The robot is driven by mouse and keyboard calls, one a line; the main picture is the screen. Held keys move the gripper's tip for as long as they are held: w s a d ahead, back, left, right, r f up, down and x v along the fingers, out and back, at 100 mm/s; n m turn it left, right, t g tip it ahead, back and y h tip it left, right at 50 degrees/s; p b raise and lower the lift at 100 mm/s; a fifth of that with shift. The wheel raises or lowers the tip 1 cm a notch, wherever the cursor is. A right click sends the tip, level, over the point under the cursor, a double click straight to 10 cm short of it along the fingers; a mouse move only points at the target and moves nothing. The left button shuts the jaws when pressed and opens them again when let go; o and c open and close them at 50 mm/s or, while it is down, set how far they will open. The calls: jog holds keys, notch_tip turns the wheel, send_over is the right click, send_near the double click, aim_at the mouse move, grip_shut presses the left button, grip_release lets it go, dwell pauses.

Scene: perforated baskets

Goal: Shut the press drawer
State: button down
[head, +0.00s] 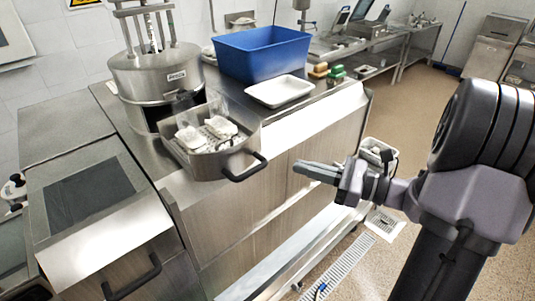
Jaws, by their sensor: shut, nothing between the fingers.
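The press (155,78) is a round steel drum on the steel counter, with posts on top. Its drawer (215,160) is pulled out at the front over the counter edge. The drawer is a steel tray with a black handle (247,167) on its front. White items (190,137) lie inside it on a perforated base. My gripper (297,167) is to the right of the handle, apart from it, with its fingers shut and empty, pointing left toward the drawer.
A blue bin (260,53) and a white tray (280,91) stand on the counter behind the drawer. Sponges (327,71) lie to their right. A second unit with a black handle (132,277) is at lower left. Floor on the right is mostly open.

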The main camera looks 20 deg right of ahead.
send_near(237, 135)
notch_tip(237, 135, down, 2)
jog(key=s+a, duration=0.2)
jog(key=s, duration=0.1)
jog(key=shift+w, duration=0.25)
jog(key=w+a, duration=0.1)
jog(key=w, duration=0.3)
jog(key=w+a+p, duration=0.1)
jog(key=w, duration=0.3)
jog(key=w+a, duration=0.2)
jog(key=w, duration=0.2)
jog(key=shift+w+a+p, duration=0.1)
jog(key=shift+w+p, duration=0.2)
jog(key=shift+w, duration=0.1)
